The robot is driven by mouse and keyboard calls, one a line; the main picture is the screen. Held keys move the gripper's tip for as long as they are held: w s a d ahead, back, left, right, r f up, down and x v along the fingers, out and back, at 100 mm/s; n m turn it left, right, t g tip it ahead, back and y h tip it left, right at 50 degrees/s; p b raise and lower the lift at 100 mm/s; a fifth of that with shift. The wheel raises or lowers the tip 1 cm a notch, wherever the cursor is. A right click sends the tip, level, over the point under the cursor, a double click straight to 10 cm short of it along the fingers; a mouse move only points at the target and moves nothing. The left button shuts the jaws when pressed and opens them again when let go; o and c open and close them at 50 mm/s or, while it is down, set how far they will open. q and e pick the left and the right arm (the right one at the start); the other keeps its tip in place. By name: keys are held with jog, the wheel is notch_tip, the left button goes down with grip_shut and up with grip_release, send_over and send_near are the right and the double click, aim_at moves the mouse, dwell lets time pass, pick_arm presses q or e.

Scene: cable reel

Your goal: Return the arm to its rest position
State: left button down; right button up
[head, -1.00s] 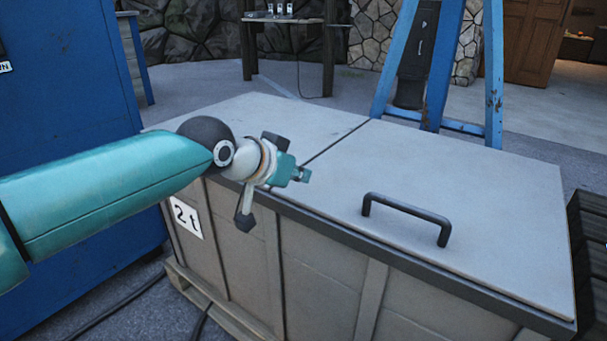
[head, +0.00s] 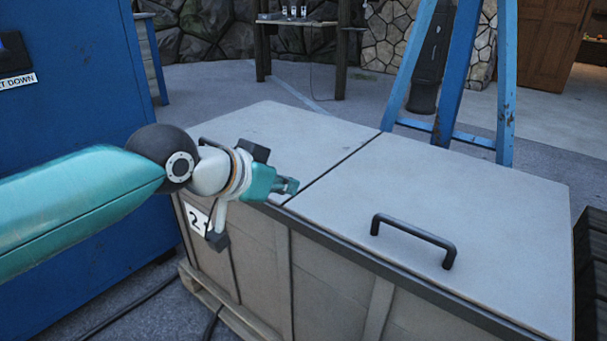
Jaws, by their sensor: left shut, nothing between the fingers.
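My left arm (head: 80,205) comes in from the left in the head view, teal with a black ball joint. My left gripper (head: 291,186) is shut and empty. It appears in front of the near edge of a large grey crate (head: 380,310), close to the seam between its two lids. I cannot tell its exact height over the lid. My right gripper is out of view.
The crate's right lid (head: 500,210) has a dark handle (head: 413,235); part of another handle shows behind my wrist. A blue cabinet (head: 75,90) stands at left, and a blue ladder-like frame (head: 455,80) behind the crate. A cable (head: 130,312) lies on the floor.

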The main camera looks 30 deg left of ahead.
pick_arm(q)
jog(key=s+d+f+g, duration=0.1)
jog(key=d+f+g, duration=0.15)
jog(key=f, duration=0.85)
jog(key=d+f+g, duration=0.1)
jog(key=f+g, duration=0.2)
jog(key=f, duration=0.8)
jog(key=s+d+f+g, duration=0.1)
jog(key=d+f+g, duration=0.15)
jog(key=f, duration=0.85)
jog(key=s+d+f+n+g+h, duration=0.15)
jog(key=s+d+f, duration=0.25)
jog(key=s+f, duration=0.6)
jog(key=s+d+f+n+g+h, duration=0.1)
jog(key=s+d+f+g, duration=0.3)
jog(key=s+f, duration=0.55)
jog(key=w+r+t+p, duration=0.1)
jog(key=w+r+p, duration=0.1)
jog(key=r+p, duration=1.4)
jog(key=w+r+n+t+p, duration=0.1)
jog(key=w+r+t+p, duration=0.1)
jog(key=r+p, duration=1.3)
jog(key=w+p, duration=0.1)
jog(key=p, duration=0.1)
jog(key=shift+r+p, duration=0.3)
jog(key=shift+r, duration=0.1)
